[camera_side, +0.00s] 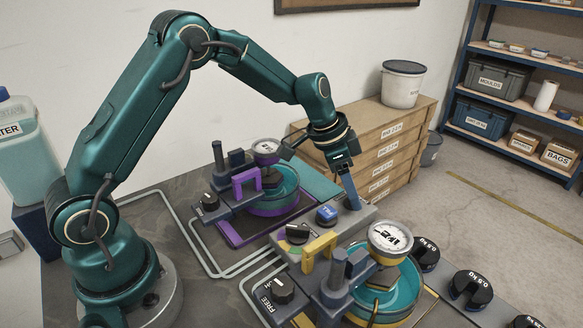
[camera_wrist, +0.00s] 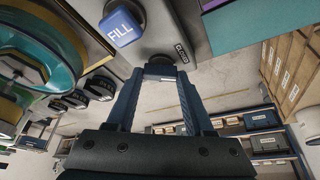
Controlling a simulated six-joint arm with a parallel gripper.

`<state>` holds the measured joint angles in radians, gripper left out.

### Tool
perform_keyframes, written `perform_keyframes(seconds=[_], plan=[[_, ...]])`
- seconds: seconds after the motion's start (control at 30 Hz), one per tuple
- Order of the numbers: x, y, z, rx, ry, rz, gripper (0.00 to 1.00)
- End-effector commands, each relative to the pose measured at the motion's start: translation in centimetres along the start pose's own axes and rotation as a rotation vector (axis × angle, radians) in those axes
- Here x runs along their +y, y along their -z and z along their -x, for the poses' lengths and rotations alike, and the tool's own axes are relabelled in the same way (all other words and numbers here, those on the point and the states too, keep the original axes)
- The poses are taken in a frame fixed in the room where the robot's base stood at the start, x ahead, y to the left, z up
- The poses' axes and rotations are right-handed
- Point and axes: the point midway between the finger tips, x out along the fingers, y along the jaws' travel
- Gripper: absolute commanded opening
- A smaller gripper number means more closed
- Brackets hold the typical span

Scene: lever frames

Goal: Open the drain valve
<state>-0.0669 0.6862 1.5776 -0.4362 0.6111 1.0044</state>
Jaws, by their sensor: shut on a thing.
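My gripper (camera_side: 352,206) reaches down to the right end of a grey control box (camera_side: 345,228). In the wrist view its two blue fingers (camera_wrist: 160,74) close on a small dark handle (camera_wrist: 160,62), which I take to be the drain valve's lever. A "CLOSED" label (camera_wrist: 181,52) sits beside it on the box. The fingers hide much of the handle, and its exact angle is hard to tell. A blue FILL button (camera_side: 327,213) lies just left of the gripper; it also shows in the wrist view (camera_wrist: 122,24).
A yellow-framed station with a teal basin (camera_side: 400,288) and dial gauge (camera_side: 390,237) stands close in front. A purple station (camera_side: 262,190) is behind to the left. Several black weights (camera_side: 470,288) lie at right. Wooden drawers (camera_side: 375,150) stand behind the gripper.

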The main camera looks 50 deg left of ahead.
Motion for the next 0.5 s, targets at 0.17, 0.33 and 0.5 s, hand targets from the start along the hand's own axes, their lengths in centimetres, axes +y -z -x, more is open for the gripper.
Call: perform_keyframes(seconds=[0.17, 0.33, 0.5], plan=[[-0.19, -0.01, 0.04, 0.000, -0.065, -0.154, 0.00], [-0.29, 0.01, 0.03, -0.001, -0.125, -0.302, 0.00], [-0.38, 0.05, 0.00, -0.001, -0.177, -0.433, 0.00]])
